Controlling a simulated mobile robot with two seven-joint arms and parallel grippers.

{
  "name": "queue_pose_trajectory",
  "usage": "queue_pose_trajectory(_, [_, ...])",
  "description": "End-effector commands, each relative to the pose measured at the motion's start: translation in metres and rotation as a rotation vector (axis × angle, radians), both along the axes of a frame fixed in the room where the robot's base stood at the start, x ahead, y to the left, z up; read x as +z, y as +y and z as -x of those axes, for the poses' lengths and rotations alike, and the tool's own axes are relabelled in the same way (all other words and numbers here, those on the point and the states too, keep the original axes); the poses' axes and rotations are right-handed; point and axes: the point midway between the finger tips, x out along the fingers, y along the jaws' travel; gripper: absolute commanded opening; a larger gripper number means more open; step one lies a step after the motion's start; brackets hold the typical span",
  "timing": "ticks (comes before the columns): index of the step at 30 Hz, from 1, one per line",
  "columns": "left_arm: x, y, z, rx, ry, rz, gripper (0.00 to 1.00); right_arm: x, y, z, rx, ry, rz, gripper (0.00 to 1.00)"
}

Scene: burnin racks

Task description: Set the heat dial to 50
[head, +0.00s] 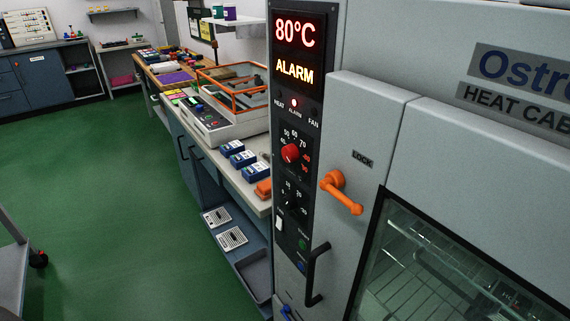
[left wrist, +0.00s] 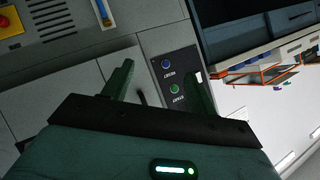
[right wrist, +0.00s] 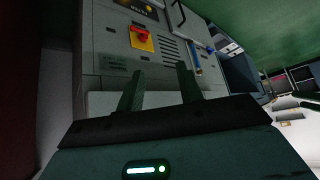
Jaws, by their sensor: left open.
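The heat dial (head: 291,153) is a red knob on the black control panel (head: 283,215) of the heat cabinet. Numbers around it include 50, 60 and 70; the pointer is too small to read surely. The display (head: 296,32) above reads 80°C, with ALARM lit below it. Neither gripper shows in the head view. In the left wrist view my left gripper (left wrist: 160,78) is open and empty, facing the cabinet's lower front near a panel with blue and green buttons (left wrist: 170,77). In the right wrist view my right gripper (right wrist: 158,75) has its fingers apart and empty.
An orange lock handle (head: 341,192) and a black door handle (head: 316,275) stick out right of the panel. A second, black knob (head: 289,195) sits below the dial. A bench (head: 250,190) with blue boxes stands left of the cabinet. The green floor (head: 110,190) is open.

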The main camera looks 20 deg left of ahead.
Motion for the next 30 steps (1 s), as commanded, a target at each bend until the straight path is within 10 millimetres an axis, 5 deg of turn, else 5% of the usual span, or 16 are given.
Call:
queue_pose_trajectory(1, [0.001,0.003,-0.027,-0.066,-0.081,-0.101,0.58,-0.017,0.000,0.013,0.000,0.035,0.000,0.36])
queue_pose_trajectory(6, [0.047,0.009,-0.111,-0.251,-0.398,-0.480,0.58,-0.039,0.002,0.020,0.001,0.059,-0.004,0.36])
queue_pose_trajectory(15, [0.161,0.010,-0.215,-0.405,-0.947,-1.240,0.58,-0.076,0.004,0.021,0.000,0.082,-0.008,0.36])
queue_pose_trajectory(24, [0.270,0.010,-0.253,-0.340,-1.320,-1.953,0.58,-0.101,0.007,0.022,-0.006,0.091,-0.015,0.36])
queue_pose_trajectory(30, [0.300,0.010,-0.256,-0.288,-1.399,-2.161,0.58,-0.104,0.007,0.021,-0.007,0.089,-0.016,0.36])
